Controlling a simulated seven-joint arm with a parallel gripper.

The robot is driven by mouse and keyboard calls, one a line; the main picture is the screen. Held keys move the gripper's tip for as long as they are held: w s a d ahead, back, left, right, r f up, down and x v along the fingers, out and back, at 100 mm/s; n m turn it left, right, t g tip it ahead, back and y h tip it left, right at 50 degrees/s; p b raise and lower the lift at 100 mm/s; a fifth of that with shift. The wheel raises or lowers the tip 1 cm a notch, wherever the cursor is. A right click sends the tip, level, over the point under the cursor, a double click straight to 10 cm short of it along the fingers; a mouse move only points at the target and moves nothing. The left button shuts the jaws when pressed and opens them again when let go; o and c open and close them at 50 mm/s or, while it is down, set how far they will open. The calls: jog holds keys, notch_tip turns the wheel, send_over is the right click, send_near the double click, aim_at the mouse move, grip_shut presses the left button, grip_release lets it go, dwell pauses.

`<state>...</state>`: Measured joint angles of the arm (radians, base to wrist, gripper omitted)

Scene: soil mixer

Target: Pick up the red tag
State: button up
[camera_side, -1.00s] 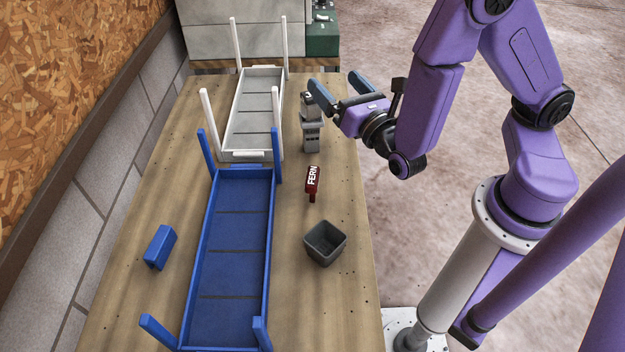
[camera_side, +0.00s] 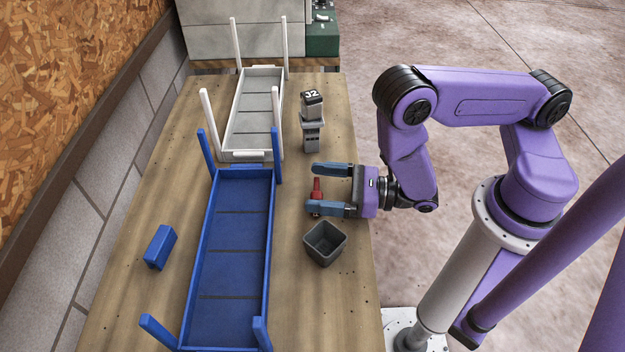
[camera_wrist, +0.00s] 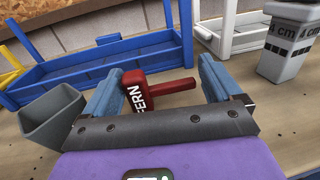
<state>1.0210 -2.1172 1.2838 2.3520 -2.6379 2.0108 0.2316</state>
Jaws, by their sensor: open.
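The red tag (camera_side: 317,189) lies on the wooden table, to the right of the blue tray. Part of it is hidden by my gripper in the side view. In the wrist view the red tag (camera_wrist: 148,90) shows white letters reading FERN and a narrow red stem pointing right. My gripper (camera_side: 321,190) is open, with one blue-grey finger on either side of the tag. In the wrist view my gripper (camera_wrist: 160,80) has the tag between its fingers, nearer the left finger. I cannot tell whether that finger touches it.
A dark grey square pot (camera_side: 325,244) stands close to the near finger. The blue tray (camera_side: 273,215) and white tray (camera_side: 281,110) with upright posts lie left. A grey device marked J2 (camera_side: 311,122) stands behind. A blue block (camera_side: 160,247) sits far left.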

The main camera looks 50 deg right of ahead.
jog(key=shift+x, duration=1.95)
jog(key=c, duration=1.6)
